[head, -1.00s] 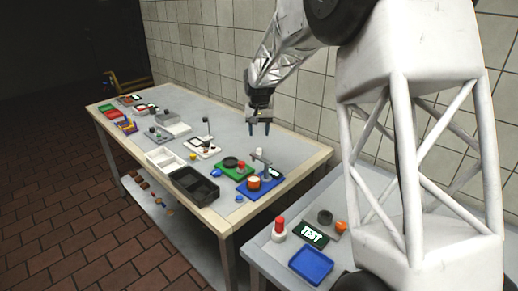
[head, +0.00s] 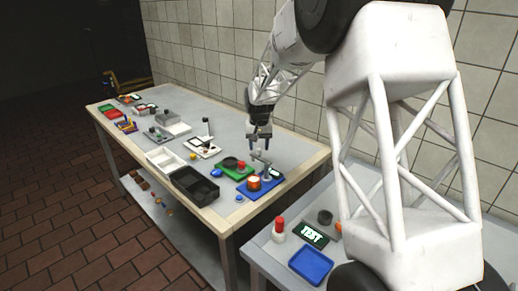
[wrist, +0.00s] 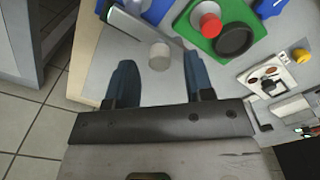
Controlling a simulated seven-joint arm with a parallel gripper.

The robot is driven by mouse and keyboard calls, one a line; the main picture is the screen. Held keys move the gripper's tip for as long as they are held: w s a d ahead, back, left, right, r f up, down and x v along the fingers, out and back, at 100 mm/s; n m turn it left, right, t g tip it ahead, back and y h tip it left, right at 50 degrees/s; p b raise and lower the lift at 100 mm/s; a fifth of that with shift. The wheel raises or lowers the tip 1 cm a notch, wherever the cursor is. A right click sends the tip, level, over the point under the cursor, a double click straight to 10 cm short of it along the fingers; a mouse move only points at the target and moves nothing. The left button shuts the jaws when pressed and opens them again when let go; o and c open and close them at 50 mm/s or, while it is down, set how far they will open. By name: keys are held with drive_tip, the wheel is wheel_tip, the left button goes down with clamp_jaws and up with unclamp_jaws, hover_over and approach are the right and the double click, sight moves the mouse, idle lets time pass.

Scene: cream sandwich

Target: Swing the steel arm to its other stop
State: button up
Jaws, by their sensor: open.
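The steel arm (head: 265,160) stands on a blue board (head: 266,192) near the table's front right corner. In the wrist view the steel arm (wrist: 137,27) is a grey bar reaching from the blue board (wrist: 157,9), with a pale round knob (wrist: 159,56) by its end. My gripper (head: 260,147) is open and points down just above the steel arm. In the wrist view the knob appears between the two dark fingers, with space on both sides. I cannot tell whether the fingers reach down to its height.
A green board (head: 234,172) with a red button and dark disc lies to the left. A black divided tray (head: 194,185) is farther left. A side table holds a blue tray (head: 311,264).

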drive_tip(key=shift+f, duration=0.75)
clamp_jaws()
